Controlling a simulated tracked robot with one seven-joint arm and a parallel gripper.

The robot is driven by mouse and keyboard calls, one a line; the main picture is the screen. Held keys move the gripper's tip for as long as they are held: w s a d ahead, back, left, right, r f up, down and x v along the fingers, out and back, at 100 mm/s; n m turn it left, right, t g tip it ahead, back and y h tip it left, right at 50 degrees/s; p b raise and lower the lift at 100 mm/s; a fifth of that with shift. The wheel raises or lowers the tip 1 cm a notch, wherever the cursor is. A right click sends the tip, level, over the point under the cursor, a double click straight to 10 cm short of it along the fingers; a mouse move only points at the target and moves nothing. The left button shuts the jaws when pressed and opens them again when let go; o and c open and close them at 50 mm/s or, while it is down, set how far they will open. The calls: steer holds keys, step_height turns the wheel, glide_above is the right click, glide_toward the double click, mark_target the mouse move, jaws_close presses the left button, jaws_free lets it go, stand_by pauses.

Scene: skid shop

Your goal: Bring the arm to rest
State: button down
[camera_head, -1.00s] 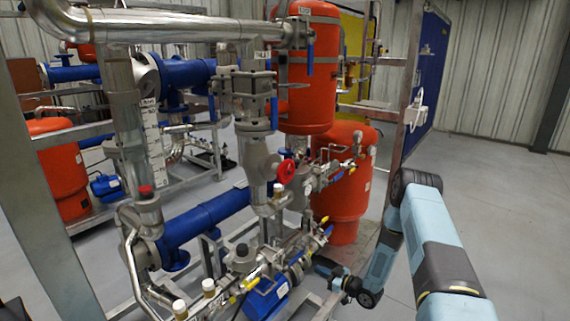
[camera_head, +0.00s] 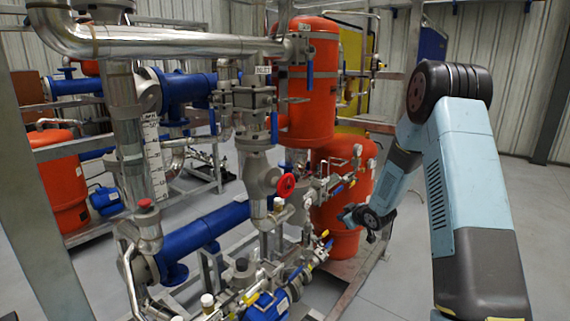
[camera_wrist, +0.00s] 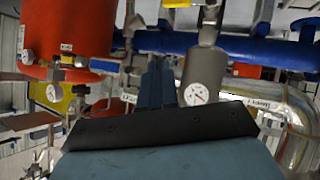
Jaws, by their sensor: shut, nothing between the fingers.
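My gripper (camera_head: 345,216) is at the end of my raised, bent arm at the right of the head view. It appears in front of the lower red tank (camera_head: 335,185), and I cannot tell how far apart they are. In the wrist view my gripper's blue fingers (camera_wrist: 157,64) are together, with nothing seen between them. The black and blue wrist housing fills the bottom of that view.
A pipe skid with a red hand valve (camera_head: 286,185), a blue pipe (camera_head: 205,228) and a steel frame stands left of my arm. The wrist view shows a round gauge (camera_wrist: 196,94) and a red tank (camera_wrist: 68,38). Grey floor (camera_head: 520,205) at the right is clear.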

steer(key=s+d+r+m+g+h, duration=0.1)
steer(key=s+d+r+m+h, duration=0.15)
steer(key=s+r, duration=0.8)
steer(key=s+d+r+m+g+h, duration=0.1)
steer(key=s+d+r+m+h, duration=0.15)
steer(key=s+r, duration=0.85)
steer(key=s+a+r+m+g, duration=0.1)
steer(key=s+r, duration=0.3)
steer(key=s, duration=0.9)
steer(key=s+a+r+m+g, duration=0.2)
steer(key=s+r+m, duration=0.1)
steer(key=s, duration=1.1)
steer(key=shift+a+r, duration=0.2)
steer(key=shift+r, duration=0.5)
steer(key=shift+s, duration=0.1)
